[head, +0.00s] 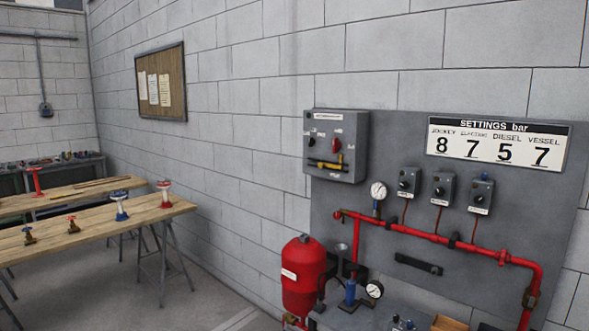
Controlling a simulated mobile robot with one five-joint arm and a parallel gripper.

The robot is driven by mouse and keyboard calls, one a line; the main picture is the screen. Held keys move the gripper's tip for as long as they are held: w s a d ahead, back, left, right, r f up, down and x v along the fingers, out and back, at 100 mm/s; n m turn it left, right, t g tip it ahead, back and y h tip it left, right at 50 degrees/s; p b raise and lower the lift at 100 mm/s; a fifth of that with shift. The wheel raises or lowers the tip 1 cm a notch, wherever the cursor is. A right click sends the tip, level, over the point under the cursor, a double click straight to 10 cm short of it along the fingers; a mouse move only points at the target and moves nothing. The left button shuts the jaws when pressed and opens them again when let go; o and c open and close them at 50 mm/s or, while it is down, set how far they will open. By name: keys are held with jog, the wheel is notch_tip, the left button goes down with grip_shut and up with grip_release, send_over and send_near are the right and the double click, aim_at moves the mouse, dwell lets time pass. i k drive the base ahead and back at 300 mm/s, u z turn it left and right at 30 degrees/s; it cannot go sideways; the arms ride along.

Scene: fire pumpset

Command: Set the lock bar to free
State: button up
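A grey control box (336,134) is fixed at the upper left of the grey wall panel. Across its lower front lies a dark bar with yellow on it (326,164), which looks like the lock bar. It lies roughly level. Its position marks are too small to read. My gripper is not in the head view.
A settings board (499,144) reads 8, 7, 5, 7. Several switch boxes (443,189), gauges and a red pipe (430,236) are on the panel. A red vessel (303,275) stands below the control box. Wooden trestle tables (90,224) with valves stand at the left.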

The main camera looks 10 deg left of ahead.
aim_at(321, 164)
jog(key=u, duration=0.95)
jog(key=i, duration=1.85)
jog(key=u, duration=1.6)
